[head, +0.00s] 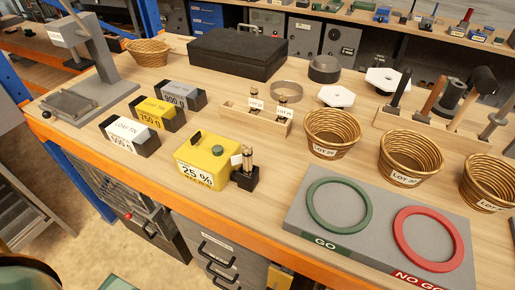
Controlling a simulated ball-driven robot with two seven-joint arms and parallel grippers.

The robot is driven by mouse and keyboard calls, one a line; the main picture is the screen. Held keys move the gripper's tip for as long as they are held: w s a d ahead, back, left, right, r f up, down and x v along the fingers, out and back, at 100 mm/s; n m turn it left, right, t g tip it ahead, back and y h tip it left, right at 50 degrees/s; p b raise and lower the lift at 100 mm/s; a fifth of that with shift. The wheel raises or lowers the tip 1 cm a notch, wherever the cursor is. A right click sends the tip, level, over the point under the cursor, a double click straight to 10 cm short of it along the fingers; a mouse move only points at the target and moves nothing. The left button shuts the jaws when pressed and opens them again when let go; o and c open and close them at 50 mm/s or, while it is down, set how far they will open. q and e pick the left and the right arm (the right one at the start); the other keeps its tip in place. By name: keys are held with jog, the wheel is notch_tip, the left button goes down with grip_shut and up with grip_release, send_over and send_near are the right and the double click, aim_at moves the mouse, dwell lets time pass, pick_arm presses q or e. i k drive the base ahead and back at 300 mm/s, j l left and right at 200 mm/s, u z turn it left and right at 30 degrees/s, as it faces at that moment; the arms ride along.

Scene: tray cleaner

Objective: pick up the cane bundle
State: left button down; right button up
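A small brown cane bundle (248,158) with a white tag stands upright in a black holder (245,179), close beside the yellow box (208,163) marked 25 %. Two more small tagged bundles stand in a pale wooden rack (262,125) behind it; one is the right bundle (283,99), and the left one is mostly covered by its tag. I cannot tell which bundle the task names. Neither of my grippers is in view.
Several wicker baskets, including the near-left basket (332,134), stand on the right. A grey GO/NO GO board (378,228) lies at the front right. Loaf tin blocks (157,112) stand left. A black case (238,53) lies behind. The orange bench edge (165,192) runs along the front.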

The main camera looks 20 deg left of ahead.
aim_at(246, 157)
jog(key=k+j+u, duration=0.15)
jog(key=u, duration=0.3)
jog(key=k+j+u, duration=0.4)
jog(key=i+l, duration=0.1)
